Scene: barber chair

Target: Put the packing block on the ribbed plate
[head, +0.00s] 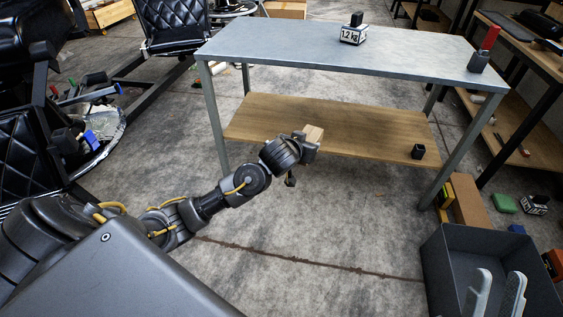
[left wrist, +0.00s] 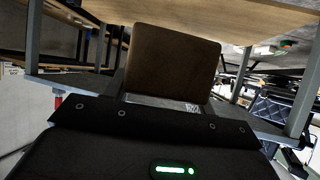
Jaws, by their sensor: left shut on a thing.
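The packing block appears to be the light brown block (head: 313,133), held at the end of my left arm in front of the table's lower shelf. My left gripper (head: 308,144) is shut on it. In the left wrist view the block (left wrist: 172,60) looks like a brown square face standing between the fingers, clear of other things. My right gripper (head: 497,288) shows as two grey fingers at the lower right, apart and with nothing seen between them, in front of a grey bin. I cannot make out a ribbed plate in either view.
A metal table (head: 290,50) carries a 1.2 kg weight (head: 353,35) and a dark cup (head: 479,62) with a red item. A small black cube (head: 418,152) sits on its wooden shelf (head: 260,118), mostly bare. The grey bin (head: 450,262) stands at lower right.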

